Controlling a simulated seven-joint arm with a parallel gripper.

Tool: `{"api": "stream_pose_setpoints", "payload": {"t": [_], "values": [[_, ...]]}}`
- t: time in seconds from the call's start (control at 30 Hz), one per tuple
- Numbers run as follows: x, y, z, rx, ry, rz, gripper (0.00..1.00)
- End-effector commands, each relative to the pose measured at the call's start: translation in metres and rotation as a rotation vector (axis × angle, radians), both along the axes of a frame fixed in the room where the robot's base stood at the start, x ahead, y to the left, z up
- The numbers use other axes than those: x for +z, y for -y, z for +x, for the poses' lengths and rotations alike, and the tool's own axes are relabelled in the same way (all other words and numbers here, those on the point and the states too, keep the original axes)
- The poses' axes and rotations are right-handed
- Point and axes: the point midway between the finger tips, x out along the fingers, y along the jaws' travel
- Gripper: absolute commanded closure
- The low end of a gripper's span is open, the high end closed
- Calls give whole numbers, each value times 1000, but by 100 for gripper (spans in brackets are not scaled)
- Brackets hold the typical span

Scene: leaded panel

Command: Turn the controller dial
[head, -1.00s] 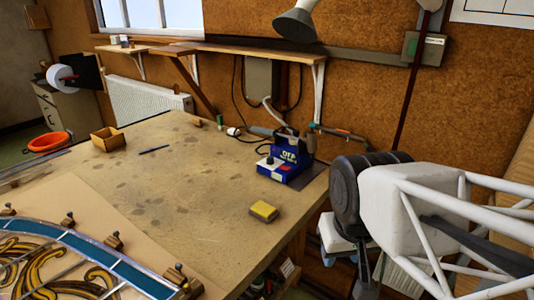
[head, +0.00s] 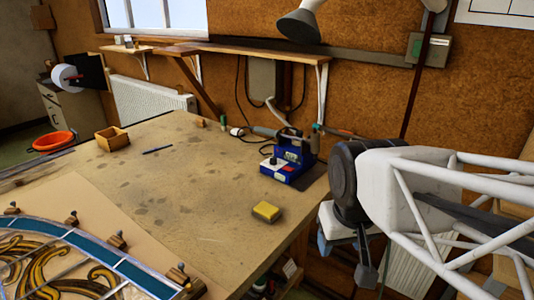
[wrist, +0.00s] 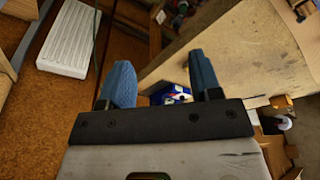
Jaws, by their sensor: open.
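The controller (head: 288,166) is a small blue box with a pale front panel, standing at the right end of the workbench. A dark knob and a red spot show on it, but they are too small to tell the dial's setting. In the wrist view the controller (wrist: 171,95) shows small between the fingers, partly hidden by the gripper's front bar. My gripper (wrist: 161,78) is open, with two blue fingers apart and nothing between them. In the head view my arm is at the right, beyond the bench's right edge and apart from the controller.
A yellow sponge (head: 267,211) lies on the bench in front of the controller. A leaded panel (head: 70,262) with wooden blocks lies front left. A wooden box (head: 112,139) and a dark pen (head: 157,149) lie farther back. A shelf (head: 230,52) runs along the wall. The bench middle is clear.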

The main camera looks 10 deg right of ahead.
Motion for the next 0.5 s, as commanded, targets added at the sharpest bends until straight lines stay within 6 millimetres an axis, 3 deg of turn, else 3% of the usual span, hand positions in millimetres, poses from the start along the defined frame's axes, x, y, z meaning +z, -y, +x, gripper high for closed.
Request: {"api": "stream_pose_setpoints", "payload": {"t": [0.5], "values": [[34, -3, 110, 193, -44, -37, 42]]}}
